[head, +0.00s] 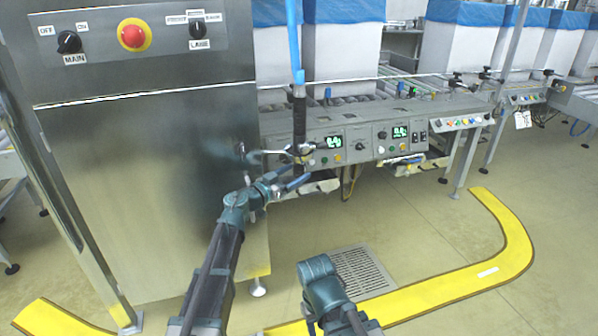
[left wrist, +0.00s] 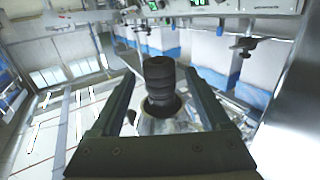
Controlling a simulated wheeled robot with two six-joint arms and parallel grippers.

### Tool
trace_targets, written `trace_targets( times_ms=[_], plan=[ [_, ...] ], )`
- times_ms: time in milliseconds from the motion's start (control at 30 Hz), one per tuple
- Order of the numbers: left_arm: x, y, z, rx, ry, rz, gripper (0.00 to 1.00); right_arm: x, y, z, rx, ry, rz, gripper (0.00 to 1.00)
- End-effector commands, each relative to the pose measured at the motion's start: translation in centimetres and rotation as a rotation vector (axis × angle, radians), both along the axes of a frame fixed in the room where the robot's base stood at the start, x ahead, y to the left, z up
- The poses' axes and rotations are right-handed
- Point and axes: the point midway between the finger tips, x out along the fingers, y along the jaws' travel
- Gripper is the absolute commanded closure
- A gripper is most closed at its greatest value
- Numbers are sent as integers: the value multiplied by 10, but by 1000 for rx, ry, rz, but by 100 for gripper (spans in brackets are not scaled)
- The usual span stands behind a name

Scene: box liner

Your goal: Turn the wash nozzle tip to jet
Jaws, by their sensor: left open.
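The wash nozzle (head: 299,118) is a slim black piece hanging upright from a blue hose. Its lower end is at my left gripper (head: 295,167), which is open with one finger on either side. In the left wrist view the dark ribbed tip (left wrist: 159,78) stands between the two spread fingers (left wrist: 160,90), with gaps visible on both sides. A paler, wider ring shows around the tip's near end. I cannot read any setting mark on the tip. My right arm shows at the bottom of the head view; its gripper is out of the picture.
A steel cabinet (head: 150,190) with a red button (head: 133,36) and two knobs stands close on the left. Behind the nozzle is a conveyor control panel (head: 400,140) with displays.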

Motion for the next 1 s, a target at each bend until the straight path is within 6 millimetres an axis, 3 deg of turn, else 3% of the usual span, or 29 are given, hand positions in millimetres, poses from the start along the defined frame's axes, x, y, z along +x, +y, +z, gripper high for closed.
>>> trace_targets(
  times_ms=[100,433,633,1000],
  plan=[
    [-25,19,0,0,0,3,20,0,0,0,0,0,0,50],
    [-71,61,0,0,0,2,20,0,0,0,0,0,0,50],
    [-83,73,0,0,0,0,20,0,0,0,0,0,0,50],
    [-85,75,0,0,0,0,20,0,0,0,0,0,0,50]
  ],
)
